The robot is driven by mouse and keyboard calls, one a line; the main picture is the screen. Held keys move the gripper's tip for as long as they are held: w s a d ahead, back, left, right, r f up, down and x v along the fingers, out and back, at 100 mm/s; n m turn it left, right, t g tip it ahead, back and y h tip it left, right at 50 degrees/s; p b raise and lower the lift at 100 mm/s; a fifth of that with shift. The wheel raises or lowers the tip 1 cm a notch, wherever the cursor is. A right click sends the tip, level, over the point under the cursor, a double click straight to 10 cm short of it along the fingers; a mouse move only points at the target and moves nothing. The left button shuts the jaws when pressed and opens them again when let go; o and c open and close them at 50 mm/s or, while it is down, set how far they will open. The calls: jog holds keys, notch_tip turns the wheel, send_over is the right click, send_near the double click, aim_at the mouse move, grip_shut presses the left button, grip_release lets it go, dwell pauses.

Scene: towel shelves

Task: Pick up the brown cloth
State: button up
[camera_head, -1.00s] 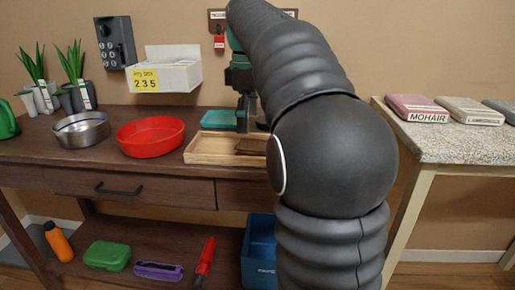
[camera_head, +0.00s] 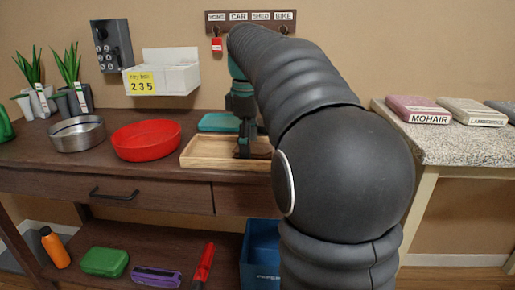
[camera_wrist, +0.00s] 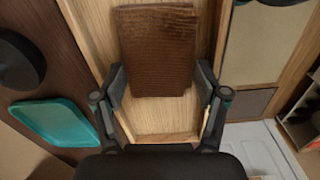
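The brown cloth (camera_wrist: 157,50) is a flat, ribbed, folded rectangle lying in the light wooden tray (camera_head: 205,160). In the head view it is mostly hidden behind my gripper and arm. My gripper (camera_wrist: 160,78) is open and low over the tray, with one finger at each side of the cloth's near part in the wrist view. I cannot tell whether the fingers touch the cloth. The tray's bare wood (camera_wrist: 160,121) shows below the cloth in the wrist view.
A teal tray (camera_head: 218,122) stands behind the wooden tray. A red bowl (camera_head: 146,141) and a metal bowl (camera_head: 78,134) stand to the left. A stone-topped table (camera_head: 447,145) with labelled folded cloths is at the right. A blue bin (camera_head: 260,255) is below.

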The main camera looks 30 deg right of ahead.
jog(key=shift+r, duration=0.1)
dwell(0.3)
notch_tip(320, 180, up, 4)
jog(key=shift+d+r+p, duration=0.1)
jog(key=shift+r+p, duration=0.15)
jog(key=shift+p, duration=0.35)
jog(key=s+d+r, duration=0.6)
jog(key=s+d, duration=0.2)
jog(key=shift+s+r+p, duration=0.15)
jog(key=shift+p, duration=0.3)
jog(key=c, duration=0.3)
